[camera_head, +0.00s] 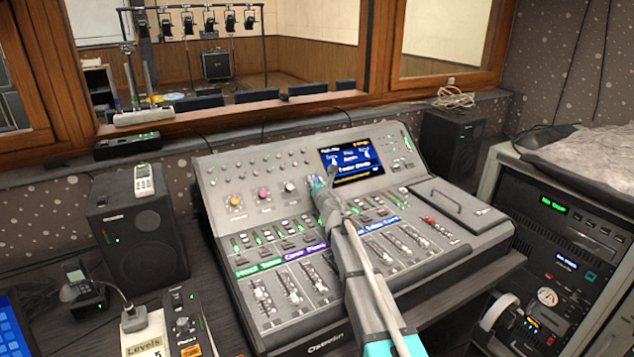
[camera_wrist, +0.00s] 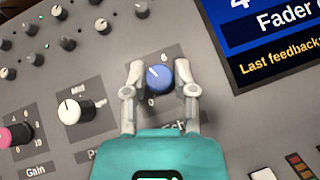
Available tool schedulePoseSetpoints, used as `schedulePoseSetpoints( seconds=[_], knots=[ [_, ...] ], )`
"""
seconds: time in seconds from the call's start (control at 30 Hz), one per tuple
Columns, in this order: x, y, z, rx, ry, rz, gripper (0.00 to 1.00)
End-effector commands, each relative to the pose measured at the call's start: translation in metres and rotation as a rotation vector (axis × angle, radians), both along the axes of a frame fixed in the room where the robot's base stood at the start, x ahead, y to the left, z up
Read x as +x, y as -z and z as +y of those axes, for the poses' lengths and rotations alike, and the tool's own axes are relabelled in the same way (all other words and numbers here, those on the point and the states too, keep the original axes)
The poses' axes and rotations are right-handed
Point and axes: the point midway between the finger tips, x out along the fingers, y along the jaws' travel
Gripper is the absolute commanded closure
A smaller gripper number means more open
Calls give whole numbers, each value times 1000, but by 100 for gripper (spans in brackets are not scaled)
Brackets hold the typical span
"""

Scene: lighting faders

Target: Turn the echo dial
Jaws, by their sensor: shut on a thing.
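The echo dial (camera_wrist: 159,76) is a blue knob with a pale pointer line, in the middle of the wrist view. The pointer aims to the upper left. The label below it is mostly hidden by my gripper. My gripper (camera_wrist: 161,70) has one finger on each side of the dial and is shut on it. In the head view my gripper (camera_head: 319,186) reaches over the mixing console (camera_head: 218,230) to the dial row, left of the screen. The dial is largely covered there.
A white dial (camera_wrist: 71,111) and a pink Gain dial (camera_wrist: 14,135) sit to the left. Small knobs fill the panel above. The lit screen (camera_head: 352,158) is close on the right. Faders (camera_head: 265,295) lie below my arm. A speaker (camera_head: 140,243) stands at left.

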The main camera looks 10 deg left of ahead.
Motion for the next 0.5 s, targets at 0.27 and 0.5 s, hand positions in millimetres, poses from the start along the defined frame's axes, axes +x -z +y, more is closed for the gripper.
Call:
schedulePoseSetpoints(
  seconds=[0.27, 0.5],
  knots=[
    [1, 0, 0, -1, 0, 0, 31],
    [0, 0, 0, -1, -1, -1, 31]
  ],
)
